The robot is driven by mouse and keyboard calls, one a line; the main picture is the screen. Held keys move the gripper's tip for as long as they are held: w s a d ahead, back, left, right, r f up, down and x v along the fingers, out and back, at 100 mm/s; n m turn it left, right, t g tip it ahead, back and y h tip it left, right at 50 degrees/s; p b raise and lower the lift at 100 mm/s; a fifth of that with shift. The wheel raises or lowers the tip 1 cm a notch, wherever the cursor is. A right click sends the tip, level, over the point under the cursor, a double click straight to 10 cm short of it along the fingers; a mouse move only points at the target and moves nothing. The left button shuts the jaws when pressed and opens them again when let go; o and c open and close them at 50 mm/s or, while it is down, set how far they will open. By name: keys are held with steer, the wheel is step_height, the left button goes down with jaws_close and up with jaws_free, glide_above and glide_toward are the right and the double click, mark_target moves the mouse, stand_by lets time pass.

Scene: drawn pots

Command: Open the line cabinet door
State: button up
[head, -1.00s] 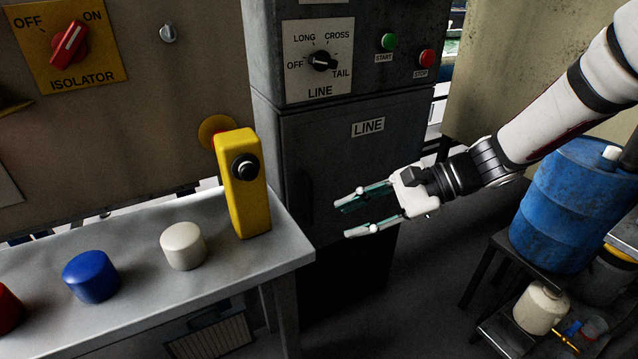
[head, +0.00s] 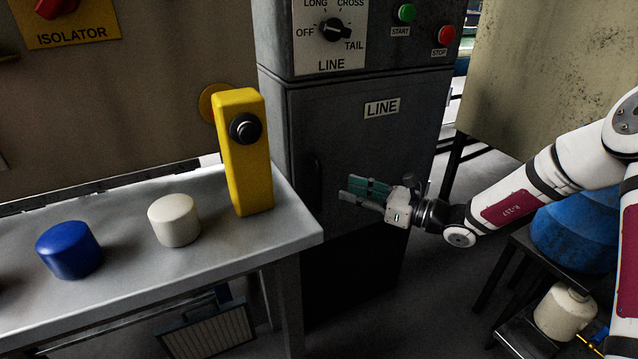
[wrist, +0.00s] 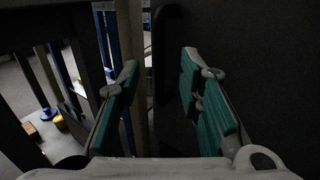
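The line cabinet (head: 283,120) is a dark grey metal box with a LINE label (head: 382,108) on its front door (head: 410,140). The door looks shut. A dark upright handle (head: 316,178) sits near the door's left edge, hard to make out. My gripper (head: 352,189) is in front of the door, just right of the handle. In the wrist view my gripper (wrist: 160,88) is open, with green-padded fingers apart. A dark curved bar, seemingly the handle (wrist: 158,60), shows between and beyond the fingers. I cannot tell whether they touch it.
A grey bench (head: 270,235) stands left of the cabinet, bearing a yellow post (head: 246,170), a white knob (head: 174,222) and a blue knob (head: 68,250). A blue drum (head: 575,235) and a pale jug (head: 564,312) stand at the right. Floor is clear before the cabinet.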

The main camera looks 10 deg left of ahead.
mark_target(321, 181)
steer(key=b+x, duration=0.2)
steer(key=x, duration=0.7)
steer(key=shift+w+a, duration=0.1)
steer(key=shift+a, duration=0.2)
jaws_close()
